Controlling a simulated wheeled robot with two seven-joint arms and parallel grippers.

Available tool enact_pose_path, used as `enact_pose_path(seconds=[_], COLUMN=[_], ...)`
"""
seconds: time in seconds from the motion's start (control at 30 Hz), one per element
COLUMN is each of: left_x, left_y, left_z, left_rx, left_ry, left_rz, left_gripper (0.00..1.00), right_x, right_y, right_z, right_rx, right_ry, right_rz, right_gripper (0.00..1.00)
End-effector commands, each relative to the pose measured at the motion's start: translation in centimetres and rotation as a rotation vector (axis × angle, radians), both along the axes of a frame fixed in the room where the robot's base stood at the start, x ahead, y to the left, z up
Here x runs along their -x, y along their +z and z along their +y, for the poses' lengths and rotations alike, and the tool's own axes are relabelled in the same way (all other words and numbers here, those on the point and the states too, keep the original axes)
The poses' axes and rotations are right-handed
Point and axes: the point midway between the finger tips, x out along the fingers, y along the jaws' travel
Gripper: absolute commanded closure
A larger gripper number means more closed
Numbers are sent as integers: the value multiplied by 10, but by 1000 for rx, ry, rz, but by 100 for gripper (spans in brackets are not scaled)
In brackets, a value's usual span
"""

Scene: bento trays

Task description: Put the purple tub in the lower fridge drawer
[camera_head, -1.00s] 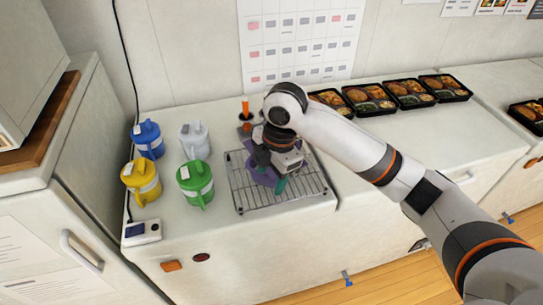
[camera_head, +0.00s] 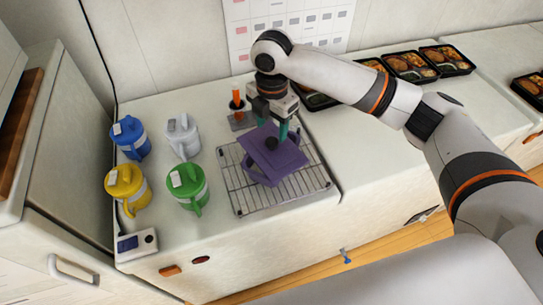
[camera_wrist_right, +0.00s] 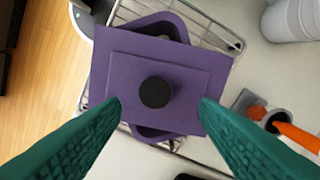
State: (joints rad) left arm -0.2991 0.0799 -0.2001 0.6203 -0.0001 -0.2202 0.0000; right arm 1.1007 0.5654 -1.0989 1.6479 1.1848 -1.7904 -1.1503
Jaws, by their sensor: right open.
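The purple tub (camera_head: 262,178) stands on a wire rack on the counter. Its purple lid (camera_head: 285,158), with a black knob (camera_wrist_right: 155,91), lies on top, turned askew so that parts of the tub's rim (camera_wrist_right: 160,20) stick out at two sides. My right gripper (camera_head: 276,127) is above the lid's far side. In the right wrist view its two green fingers stand apart on either side of the knob, with nothing between them at the tips. My left gripper is not in view. I cannot make out the lower fridge drawer for certain.
Blue (camera_head: 129,138), white (camera_head: 183,135), yellow (camera_head: 127,187) and green (camera_head: 188,187) jugs stand left of the wire rack (camera_head: 238,205). An orange-handled item in a holder (camera_head: 237,103) is behind it. Bento trays (camera_head: 411,66) line the back right. A handled white cabinet (camera_head: 30,240) is at left.

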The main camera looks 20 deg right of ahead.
Motion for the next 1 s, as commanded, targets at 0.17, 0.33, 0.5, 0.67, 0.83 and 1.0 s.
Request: enact_pose_path(seconds=[0.17,0.33,0.5,0.67,0.83,1.0], left_x=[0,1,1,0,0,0], left_y=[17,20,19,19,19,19], left_z=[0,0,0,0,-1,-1], left_rx=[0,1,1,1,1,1], left_ry=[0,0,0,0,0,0], left_rz=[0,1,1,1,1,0], left_gripper=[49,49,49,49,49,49], right_x=[4,4,3,3,3,3], right_y=[-23,-45,-49,-49,-49,-49], right_z=[1,1,1,1,1,1], right_rx=[1,1,0,0,0,0], right_ry=[-1,0,1,0,0,0], right_rz=[6,3,0,0,0,0], right_gripper=[44,44,44,53,80,100])
